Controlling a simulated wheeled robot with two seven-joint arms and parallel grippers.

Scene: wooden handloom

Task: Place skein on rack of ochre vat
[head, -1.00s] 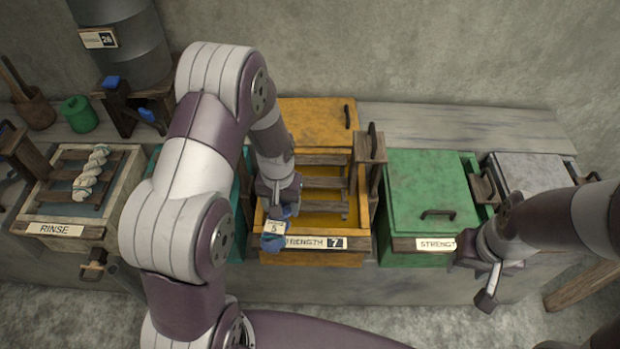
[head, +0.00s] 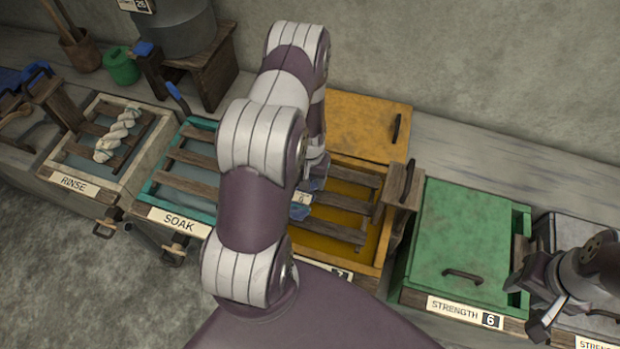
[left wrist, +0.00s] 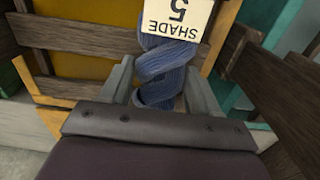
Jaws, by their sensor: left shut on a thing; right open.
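My left gripper (left wrist: 160,85) is shut on a blue twisted skein (left wrist: 165,62) with a white tag reading SHADE 5. In the head view, my left arm hides much of this gripper, and part of the blue skein (head: 299,213) shows at the left side of the ochre vat (head: 376,262). The vat is open, with wooden rack slats (head: 345,202) across it and its ochre lid (head: 362,125) behind. I cannot tell whether the skein touches the rack. My right gripper (head: 530,300) is open and empty near the green vat's right front corner.
The lidded green vat (head: 462,235) labelled STRENGTH 6 stands right of the ochre one. Left are the teal SOAK vat (head: 178,205) with bare slats and the RINSE vat (head: 62,165) with a white skein (head: 118,134). A wooden post (head: 403,186) rises at the ochre vat's right side.

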